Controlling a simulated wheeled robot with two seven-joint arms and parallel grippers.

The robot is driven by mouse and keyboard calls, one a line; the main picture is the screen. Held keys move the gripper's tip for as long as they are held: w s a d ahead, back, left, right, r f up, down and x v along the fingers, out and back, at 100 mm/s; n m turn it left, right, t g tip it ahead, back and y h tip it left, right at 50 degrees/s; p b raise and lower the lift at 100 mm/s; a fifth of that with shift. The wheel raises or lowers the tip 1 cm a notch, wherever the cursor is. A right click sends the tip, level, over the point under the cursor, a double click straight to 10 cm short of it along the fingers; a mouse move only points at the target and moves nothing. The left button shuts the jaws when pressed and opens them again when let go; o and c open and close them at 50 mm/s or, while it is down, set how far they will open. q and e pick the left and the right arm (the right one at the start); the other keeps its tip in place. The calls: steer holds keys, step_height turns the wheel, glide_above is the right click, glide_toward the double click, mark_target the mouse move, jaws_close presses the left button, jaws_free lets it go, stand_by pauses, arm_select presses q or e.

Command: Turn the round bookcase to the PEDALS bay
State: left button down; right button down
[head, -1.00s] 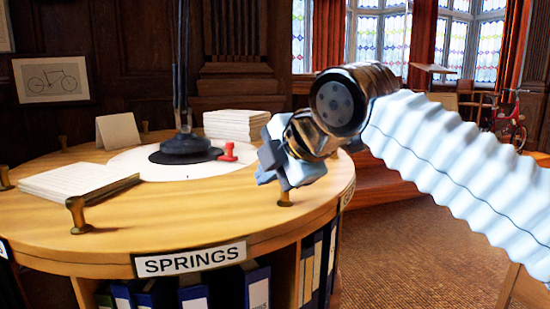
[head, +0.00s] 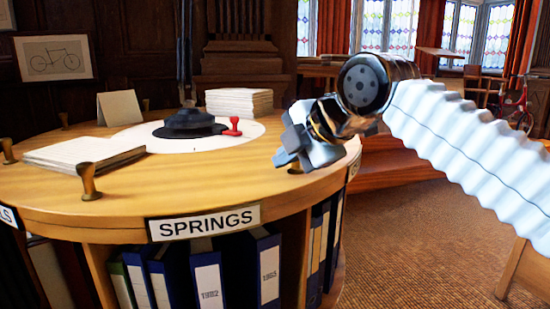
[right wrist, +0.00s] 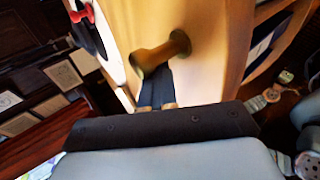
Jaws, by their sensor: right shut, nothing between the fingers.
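The round bookcase (head: 230,185) has a wooden top with brass pegs around its rim. Its SPRINGS label (head: 205,222) faces me above binders. At the left edge a cut-off label (head: 8,215) shows only the ending "LS". One brass peg (head: 88,182) stands at the front left. My right gripper (head: 284,158) is shut and empty at the right rim, in front of a peg that it mostly hides. In the right wrist view a brass peg (right wrist: 160,52) stands just beyond the gripper's dark edge; I cannot tell whether they touch. My left gripper is out of view.
On the top are paper stacks (head: 240,101), a folded card (head: 118,107), a red stamp (head: 232,127) and a dark round base (head: 190,124) on a white disc. Open carpet (head: 420,240) lies to the right. A red bicycle (head: 516,110) stands at the far right.

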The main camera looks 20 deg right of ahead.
mark_target(300, 172)
steer(key=d, duration=0.1)
steer(key=w+d, duration=0.1)
steer(key=d, duration=0.1)
steer(key=shift+d, duration=0.1)
steer(key=shift+w, duration=0.1)
steer(key=shift+n+y, duration=0.4)
steer(key=shift+w+d+p, duration=0.25)
steer(key=shift+w+d, duration=0.25)
steer(key=shift+d, duration=0.3)
steer(key=shift+w+d+p, duration=0.25)
steer(key=shift+w+d, duration=0.2)
steer(key=shift+d, duration=0.4)
steer(key=shift+w+d+p, duration=0.25)
steer(key=shift+w+d, duration=0.25)
steer(key=shift+d, duration=0.3)
steer(key=shift+n+g, duration=0.3)
steer(key=shift+n, duration=0.1)
steer(key=w+d+p, duration=0.1)
steer(key=d, duration=0.1)
steer(key=w+d+p, duration=0.1)
steer(key=w+d, duration=0.1)
steer(key=shift+w+d, duration=0.25)
steer(key=shift+y, duration=0.3)
